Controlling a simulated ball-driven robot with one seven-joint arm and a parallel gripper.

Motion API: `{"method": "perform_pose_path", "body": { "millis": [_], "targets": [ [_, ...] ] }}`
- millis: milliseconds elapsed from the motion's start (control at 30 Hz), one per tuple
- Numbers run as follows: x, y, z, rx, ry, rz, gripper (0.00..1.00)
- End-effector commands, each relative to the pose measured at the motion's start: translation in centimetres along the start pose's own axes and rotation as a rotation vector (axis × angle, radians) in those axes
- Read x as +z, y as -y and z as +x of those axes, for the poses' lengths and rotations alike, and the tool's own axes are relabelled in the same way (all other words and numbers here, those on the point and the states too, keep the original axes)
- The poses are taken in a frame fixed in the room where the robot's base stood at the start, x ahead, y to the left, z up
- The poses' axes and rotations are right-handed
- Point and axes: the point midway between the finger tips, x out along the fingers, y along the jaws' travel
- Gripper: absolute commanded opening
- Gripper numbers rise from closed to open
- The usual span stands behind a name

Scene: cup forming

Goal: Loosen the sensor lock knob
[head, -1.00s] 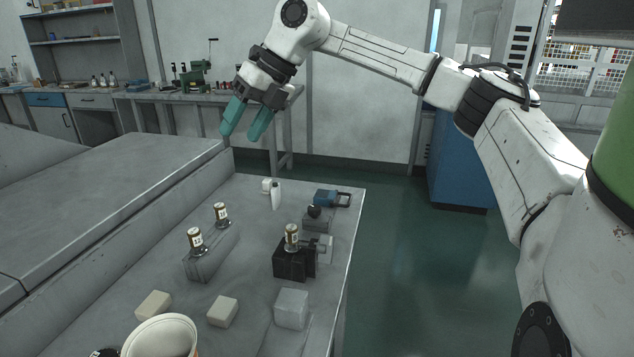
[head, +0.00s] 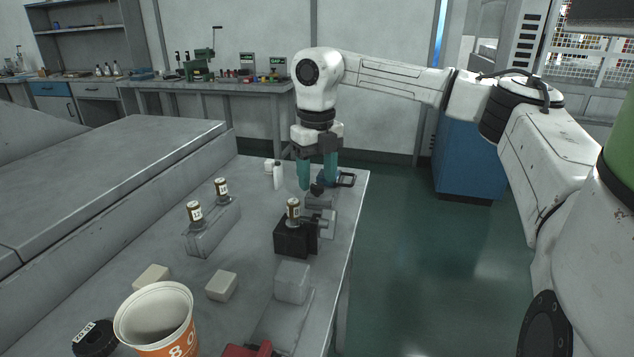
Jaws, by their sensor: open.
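A small black knob (head: 317,190) sits on top of a grey block (head: 319,201) toward the far right of the table; it looks like the sensor lock knob. My gripper (head: 317,184) points straight down over it, its two teal fingers apart. The fingertips appear at about the knob's height in the picture, one to each side. I cannot tell whether either finger touches the knob. A blue item with a dark loop handle (head: 345,180) is partly hidden behind the right finger.
Nearer stands a black block (head: 294,240) with a labelled vial (head: 293,212). A grey rack (head: 212,231) with two vials is to the left. A white bottle (head: 278,178) stands close left of my gripper. A white-and-orange cup (head: 157,318) and pale blocks are in front.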

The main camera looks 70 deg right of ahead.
Motion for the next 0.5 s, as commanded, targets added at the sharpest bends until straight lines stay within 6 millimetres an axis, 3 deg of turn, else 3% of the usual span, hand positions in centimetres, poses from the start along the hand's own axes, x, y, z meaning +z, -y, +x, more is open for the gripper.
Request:
{"method": "perform_pose_path", "body": {
  "millis": [200, 500],
  "targets": [
    [0.01, -0.03, 1.49, 0.001, 0.002, -0.001, 0.57],
    [0.01, -0.03, 1.57, 0.001, 0.002, -0.001, 0.55]
  ]
}}
